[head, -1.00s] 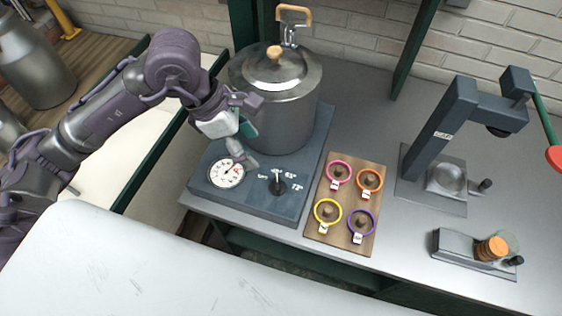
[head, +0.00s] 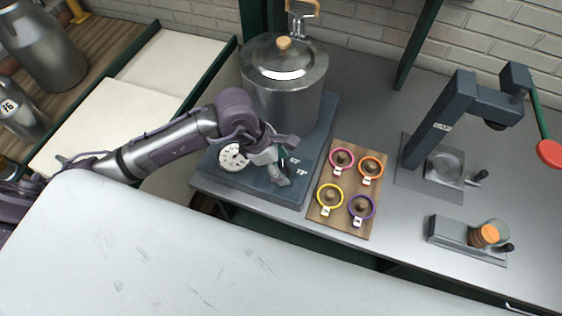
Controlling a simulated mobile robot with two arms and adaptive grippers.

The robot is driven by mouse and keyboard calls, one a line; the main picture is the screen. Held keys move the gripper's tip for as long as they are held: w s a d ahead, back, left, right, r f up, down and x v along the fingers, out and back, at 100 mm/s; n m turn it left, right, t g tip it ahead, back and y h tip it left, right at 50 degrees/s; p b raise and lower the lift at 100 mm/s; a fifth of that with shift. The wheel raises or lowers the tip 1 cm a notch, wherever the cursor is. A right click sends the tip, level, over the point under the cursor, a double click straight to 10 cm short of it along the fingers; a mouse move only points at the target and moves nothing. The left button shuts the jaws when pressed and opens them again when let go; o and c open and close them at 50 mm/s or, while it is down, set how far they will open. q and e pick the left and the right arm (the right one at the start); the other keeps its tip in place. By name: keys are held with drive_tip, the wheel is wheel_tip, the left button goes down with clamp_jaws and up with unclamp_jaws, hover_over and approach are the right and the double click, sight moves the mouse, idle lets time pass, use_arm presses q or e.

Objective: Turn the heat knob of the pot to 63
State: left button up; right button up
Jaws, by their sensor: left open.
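The steel pot (head: 285,85) with a wooden-knobbed lid stands on a dark blue-grey heater base (head: 318,148). A round white dial gauge (head: 233,158) is on the base's front left. Right of it are white temperature marks (head: 298,167); the numbers are too small to read surely. The heat knob is hidden behind my left gripper (head: 281,178), which is over its place on the base front. The left gripper points down and is open. I cannot tell whether its fingers touch the knob. My right gripper is not in view.
A wooden board (head: 344,190) with several coloured rings is right of the base. A dark press with a green, red-ended lever (head: 455,120) stands further right. A grey block with an orange piece (head: 465,240) is at the front right. A white surface (head: 200,260) fills the foreground.

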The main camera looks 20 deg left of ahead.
use_arm(q)
drive_tip(key=shift+c, duration=0.4)
drive_tip(key=c, duration=1.1)
drive_tip(key=shift+o, duration=0.2)
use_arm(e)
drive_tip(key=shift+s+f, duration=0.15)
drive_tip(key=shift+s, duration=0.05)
use_arm(q)
drive_tip(key=shift+f+m+b, duration=0.1)
drive_tip(key=shift+m+b, duration=0.2)
drive_tip(key=shift+b, duration=0.35)
drive_tip(key=m+g+b, duration=0.1)
drive_tip(key=m+b, duration=0.2)
drive_tip(key=b, duration=0.2)
drive_tip(key=m+g+b, duration=0.1)
drive_tip(key=m+b, duration=0.2)
drive_tip(key=b, duration=0.2)
drive_tip(key=shift+w+f+g, duration=0.15)
drive_tip(key=shift+g, duration=0.15)
drive_tip(key=shift+r+m+g+b, duration=0.25)
drive_tip(key=shift+m+g+b, duration=0.15)
drive_tip(key=shift+m+b, duration=0.8)
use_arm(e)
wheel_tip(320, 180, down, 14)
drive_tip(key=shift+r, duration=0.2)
use_arm(q)
drive_tip(key=o, duration=1.1)
drive_tip(key=shift+o, duration=0.2)
